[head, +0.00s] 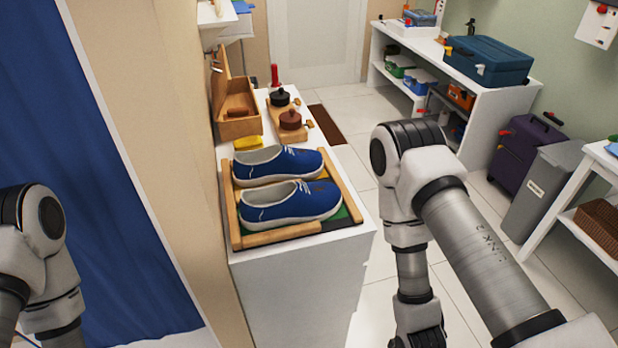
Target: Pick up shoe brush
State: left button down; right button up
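I cannot surely pick out the shoe brush. An open wooden box (237,108) at the back left of the white cabinet holds a small brown block (238,113) that may be the brush. Beside the box are a dark round-topped item (280,97) and a brown one (291,120), each with a wooden part. My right arm reaches down right of the cabinet. What seems to be the top of my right gripper (424,338) is cut by the bottom edge, its fingers hidden. My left arm shows at the lower left, its gripper out of view.
Two blue shoes (290,203) lie on a wood-framed tray (247,239) on the cabinet (295,280). A yellow sponge (247,143) and a red-handled item (275,76) are nearby. A blue curtain (75,190) hangs left. Shelves with a teal case (487,60) stand right.

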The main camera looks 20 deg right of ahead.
aim_at(241, 112)
jog(key=k+l+z, duration=0.15)
jog(key=k, duration=0.55)
jog(key=i+l+z, duration=0.1)
jog(key=z, duration=0.4)
jog(key=i+l+z, duration=0.1)
jog(key=z, duration=0.35)
jog(key=i+l+z, duration=0.1)
jog(key=z, duration=0.4)
jog(key=i+z, duration=0.15)
jog(key=z, duration=0.35)
jog(key=i+z, duration=0.1)
jog(key=z, duration=0.35)
jog(key=i+j+u, duration=0.25)
jog(key=i, duration=0.6)
jog(key=i+u, duration=0.25)
jog(key=i, duration=0.6)
jog(key=i+j+u, duration=0.25)
jog(key=u, duration=0.2)
jog(key=i+j+u, duration=0.1)
jog(key=i+u, duration=0.8)
jog(key=i+l+u, duration=0.15)
jog(key=i+u, duration=0.15)
jog(key=u, duration=0.15)
jog(key=i+j, duration=0.1)
jog(key=i, duration=1.25)
jog(key=i+j, duration=0.1)
jog(key=i, duration=1.25)
